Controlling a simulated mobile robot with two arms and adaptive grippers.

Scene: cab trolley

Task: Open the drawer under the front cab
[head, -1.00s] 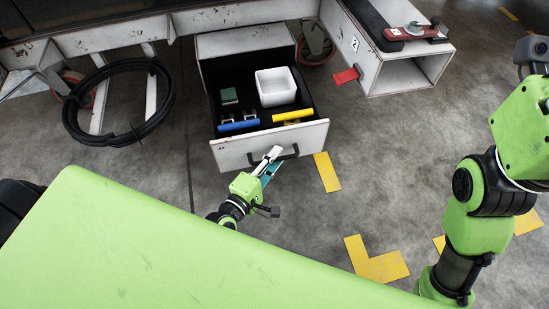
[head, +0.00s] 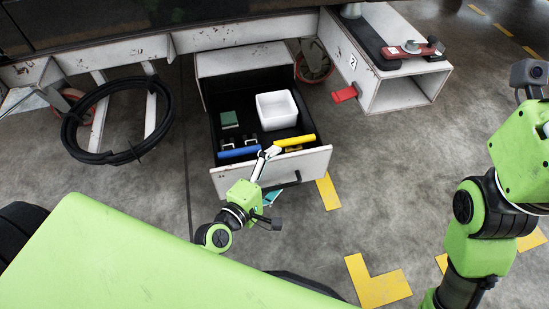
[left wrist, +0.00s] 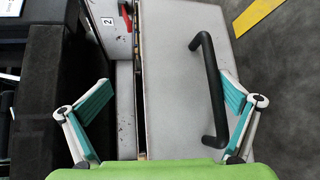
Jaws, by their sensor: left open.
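The drawer under the front cab stands pulled out, with its worn white front panel (head: 240,180) facing me. Its black bar handle (head: 290,181) is on that front; the handle (left wrist: 211,90) also shows in the left wrist view. My left gripper (head: 270,176) is open and empty at the drawer front. In the head view its white finger overlaps the panel's top edge. In the left wrist view the handle lies between the spread teal fingers (left wrist: 167,85), nearer the right one; contact cannot be told. My right arm shows at right, its gripper out of view.
The drawer holds a white bin (head: 277,111), a green block (head: 229,119), a blue-handled item (head: 239,153) and a yellow-handled item (head: 296,141). A coiled black hose (head: 117,122) hangs at left. An open white box (head: 407,86) with a red tab (head: 344,94) stands at right.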

